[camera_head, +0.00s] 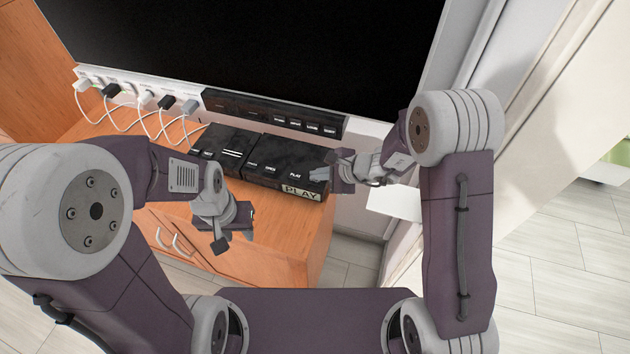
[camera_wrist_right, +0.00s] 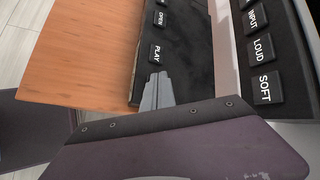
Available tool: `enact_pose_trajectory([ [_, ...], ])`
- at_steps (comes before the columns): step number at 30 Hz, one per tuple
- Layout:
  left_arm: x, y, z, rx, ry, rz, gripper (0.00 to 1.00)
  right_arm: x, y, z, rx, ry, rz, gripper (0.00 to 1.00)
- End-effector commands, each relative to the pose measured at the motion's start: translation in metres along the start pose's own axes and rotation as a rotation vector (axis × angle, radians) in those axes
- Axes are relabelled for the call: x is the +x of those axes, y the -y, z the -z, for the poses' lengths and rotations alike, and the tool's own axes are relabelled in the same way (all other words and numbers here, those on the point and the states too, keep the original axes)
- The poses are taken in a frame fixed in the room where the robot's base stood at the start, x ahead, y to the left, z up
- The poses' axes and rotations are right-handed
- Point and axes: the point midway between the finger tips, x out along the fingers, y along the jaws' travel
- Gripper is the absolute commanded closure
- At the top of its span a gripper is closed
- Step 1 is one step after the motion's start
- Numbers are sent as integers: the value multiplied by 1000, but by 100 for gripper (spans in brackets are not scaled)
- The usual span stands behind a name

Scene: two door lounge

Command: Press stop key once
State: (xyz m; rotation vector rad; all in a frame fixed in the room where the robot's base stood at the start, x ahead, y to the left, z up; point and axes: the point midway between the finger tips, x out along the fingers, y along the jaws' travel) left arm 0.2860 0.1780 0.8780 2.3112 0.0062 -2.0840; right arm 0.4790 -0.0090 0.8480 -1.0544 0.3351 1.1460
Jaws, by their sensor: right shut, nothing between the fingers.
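No key reading STOP is legible in either view; part of the key row is hidden behind my right gripper. My right gripper (camera_head: 317,174) is shut and empty, its tips over the device's right end. In the wrist view the shut fingers (camera_wrist_right: 157,92) appear just below the PLAY key; I cannot tell if they touch. My left gripper (camera_head: 232,238) hangs in front of the cabinet, away from the device.
A second black box (camera_head: 226,148) stands left of the device. Behind is a dark bar (camera_head: 270,113) with INPUT, LOUD and SOFT keys (camera_wrist_right: 265,87), under a large black screen (camera_head: 250,45). Bare cabinet top (camera_head: 290,222) shows in front.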

Motion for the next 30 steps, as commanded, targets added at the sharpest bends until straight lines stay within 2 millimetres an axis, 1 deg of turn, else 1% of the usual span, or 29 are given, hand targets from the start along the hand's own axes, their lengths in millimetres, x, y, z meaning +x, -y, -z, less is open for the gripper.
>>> enact_pose_trajectory([
  [30,10,0,-1,0,0,0,64,5,-4,4,0,0,0,100],
])
